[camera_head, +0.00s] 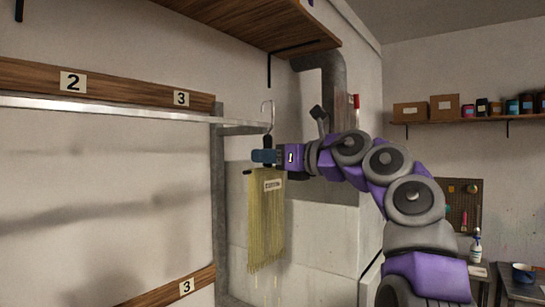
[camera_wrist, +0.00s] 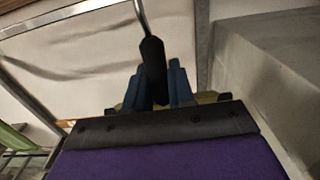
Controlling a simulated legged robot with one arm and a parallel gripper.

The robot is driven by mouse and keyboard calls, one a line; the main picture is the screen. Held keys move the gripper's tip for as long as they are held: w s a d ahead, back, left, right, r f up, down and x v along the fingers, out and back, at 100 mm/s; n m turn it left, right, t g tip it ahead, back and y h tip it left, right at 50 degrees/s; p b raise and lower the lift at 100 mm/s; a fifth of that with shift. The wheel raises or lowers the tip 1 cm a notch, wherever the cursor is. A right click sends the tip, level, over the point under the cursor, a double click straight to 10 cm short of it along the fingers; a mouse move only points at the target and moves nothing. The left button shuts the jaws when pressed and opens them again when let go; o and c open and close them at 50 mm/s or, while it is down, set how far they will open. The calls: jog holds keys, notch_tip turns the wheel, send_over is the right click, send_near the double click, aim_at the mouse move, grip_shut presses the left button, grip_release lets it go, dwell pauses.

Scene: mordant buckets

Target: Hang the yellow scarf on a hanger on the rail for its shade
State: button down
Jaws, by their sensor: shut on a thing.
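The yellow scarf (camera_head: 266,220) hangs on a hanger with a label reading "COTTON" near its top. The hanger's metal hook (camera_head: 267,112) rises above it, level with the rail's right end. My gripper (camera_head: 264,156) is shut on the hanger's dark neck, which also shows between the blue fingers in the wrist view (camera_wrist: 152,72). The metal rail (camera_head: 120,110) runs along the left wall below a wooden board with shade numbers 2 (camera_head: 73,82) and 3 (camera_head: 181,98). I cannot tell whether the hook touches the rail.
A wooden shelf (camera_head: 255,22) with a black bracket overhangs above the hook. A grey upright post (camera_head: 218,190) stands left of the scarf. A lower board (camera_head: 185,287) also carries a 3. A pale green cloth (camera_wrist: 14,137) shows at the wrist view's left edge.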

jog(key=w+a+f+p, duration=0.1)
jog(key=w+a+f, duration=0.1)
jog(key=w+a, duration=0.2)
jog(key=a, duration=0.3)
jog(key=shift+w+a, duration=0.3)
jog(key=shift+a, duration=0.05)
jog(key=c, duration=1.4)
grip_release()
jog(key=shift+a+f, duration=0.1)
jog(key=shift+f, duration=0.05)
jog(key=o, duration=0.5)
jog(key=shift+w+a, duration=0.1)
jog(key=shift+a, duration=0.2)
jog(key=shift+c, duration=0.2)
jog(key=shift+o, duration=0.3)
jog(key=shift+d, duration=0.1)
